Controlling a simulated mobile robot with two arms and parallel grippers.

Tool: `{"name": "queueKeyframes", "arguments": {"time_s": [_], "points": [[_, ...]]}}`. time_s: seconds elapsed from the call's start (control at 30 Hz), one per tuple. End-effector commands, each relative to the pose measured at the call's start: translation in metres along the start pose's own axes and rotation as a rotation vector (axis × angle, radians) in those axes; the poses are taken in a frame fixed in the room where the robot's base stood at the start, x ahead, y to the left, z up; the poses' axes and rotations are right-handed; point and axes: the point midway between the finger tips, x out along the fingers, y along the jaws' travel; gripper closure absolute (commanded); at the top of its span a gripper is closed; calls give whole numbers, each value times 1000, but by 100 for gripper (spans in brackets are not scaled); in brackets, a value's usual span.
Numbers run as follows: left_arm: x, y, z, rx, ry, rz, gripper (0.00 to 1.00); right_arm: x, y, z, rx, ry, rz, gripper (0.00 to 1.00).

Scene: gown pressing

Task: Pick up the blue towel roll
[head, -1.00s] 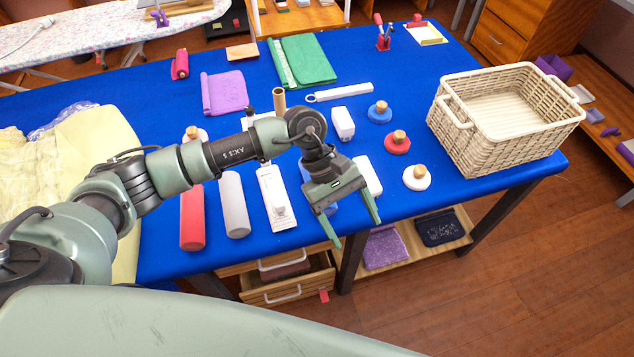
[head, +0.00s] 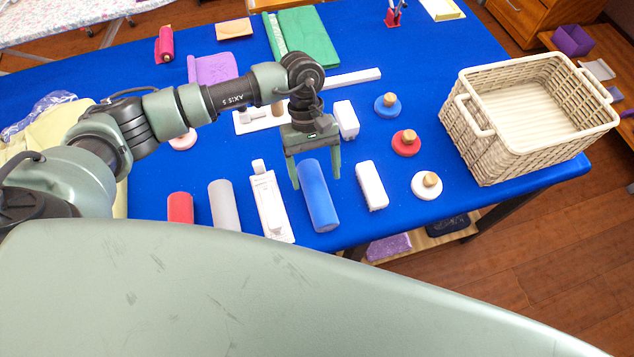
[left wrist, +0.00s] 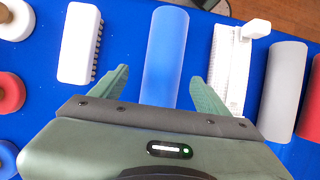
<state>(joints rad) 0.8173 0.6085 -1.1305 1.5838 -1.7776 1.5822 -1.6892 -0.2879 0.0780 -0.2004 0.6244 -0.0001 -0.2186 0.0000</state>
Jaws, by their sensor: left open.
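The blue towel roll (head: 320,197) lies on the blue table near its front edge, its long side running away from me. My left gripper (head: 315,180) is open above the far part of the roll, with one finger on each side of it in the picture. In the left wrist view the blue roll (left wrist: 166,58) shows between and beyond the two open fingers of my left gripper (left wrist: 166,88). No contact between fingers and roll shows. My right gripper is not in view.
A white brush (head: 371,186) lies right of the roll and a white slotted tool (head: 270,205) lies left of it. Further left are a grey roll (head: 222,203) and a red roll (head: 180,207). A wicker basket (head: 480,157) stands at the right.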

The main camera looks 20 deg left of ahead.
Motion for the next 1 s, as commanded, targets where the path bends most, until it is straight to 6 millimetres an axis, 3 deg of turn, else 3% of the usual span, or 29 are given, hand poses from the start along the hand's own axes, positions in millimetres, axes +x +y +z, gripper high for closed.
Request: {"name": "queueKeyframes", "arguments": {"time_s": [0.27, 0.43, 0.7, 0.9, 0.97, 1.0], "points": [[32, -4, 4, -1, -4, -3, 24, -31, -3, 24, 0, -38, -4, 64], [55, -4, 2, 0, -2, -1, 24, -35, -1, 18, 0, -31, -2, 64], [59, -3, 0, 1, 1, 1, 24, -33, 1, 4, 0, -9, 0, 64], [59, -3, 0, 1, 1, 1, 80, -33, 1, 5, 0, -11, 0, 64], [59, -3, 0, 1, 1, 1, 97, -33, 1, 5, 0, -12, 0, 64], [58, -3, 0, 1, 1, 2, 100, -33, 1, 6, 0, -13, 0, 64]]}}
